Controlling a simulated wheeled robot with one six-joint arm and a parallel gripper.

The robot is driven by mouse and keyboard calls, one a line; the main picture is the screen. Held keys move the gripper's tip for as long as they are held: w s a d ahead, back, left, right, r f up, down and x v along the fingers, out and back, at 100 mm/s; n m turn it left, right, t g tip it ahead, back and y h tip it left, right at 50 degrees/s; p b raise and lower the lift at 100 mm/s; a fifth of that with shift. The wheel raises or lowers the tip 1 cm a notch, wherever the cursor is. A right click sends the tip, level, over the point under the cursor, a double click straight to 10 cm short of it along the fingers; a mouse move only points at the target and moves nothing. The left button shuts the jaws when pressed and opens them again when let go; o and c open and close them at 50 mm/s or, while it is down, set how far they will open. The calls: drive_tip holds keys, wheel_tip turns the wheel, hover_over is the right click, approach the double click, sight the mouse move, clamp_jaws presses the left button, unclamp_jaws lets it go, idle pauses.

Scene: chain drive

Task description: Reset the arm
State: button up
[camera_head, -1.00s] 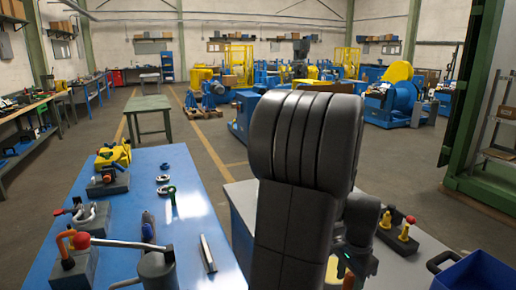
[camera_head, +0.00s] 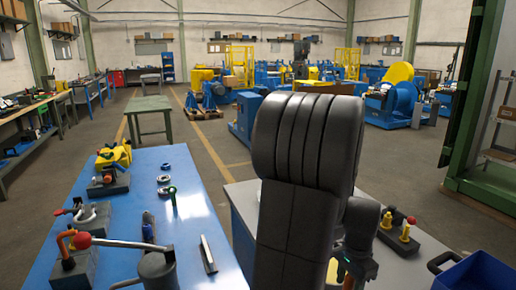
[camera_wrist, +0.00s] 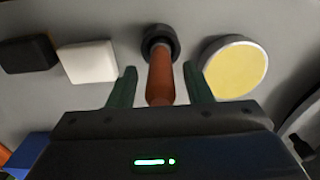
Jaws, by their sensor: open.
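My arm stands large in the middle of the head view and hides much of the grey table behind it. In the wrist view my gripper (camera_wrist: 160,86) is open. Its two green fingers point at a grey surface (camera_wrist: 110,22), one on each side of an orange-brown handle (camera_wrist: 161,78) with a black round end (camera_wrist: 160,42). Gaps show between the handle and both fingers. How far the handle lies below the fingertips I cannot tell. In the head view the fingers are hidden.
In the wrist view a yellow disc (camera_wrist: 236,69) lies right of the fingers, a white block (camera_wrist: 88,62) and a black block (camera_wrist: 27,54) left. The head view shows a blue table (camera_head: 120,225) with tools, a blue bin (camera_head: 478,274) and a green post (camera_head: 470,100).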

wheel_tip(320, 180, up, 11)
drive_tip(key=shift+r, duration=0.2)
wheel_tip(320, 180, down, 12)
drive_tip(key=shift+f, duration=0.1)
wheel_tip(320, 180, up, 11)
drive_tip(key=shift+f, duration=0.2)
drive_tip(key=shift+r+p, duration=0.3)
drive_tip(key=shift+p, duration=0.4)
drive_tip(key=shift+f+p, duration=0.15)
drive_tip(key=shift+p, duration=0.65)
drive_tip(key=shift+p, duration=0.9)
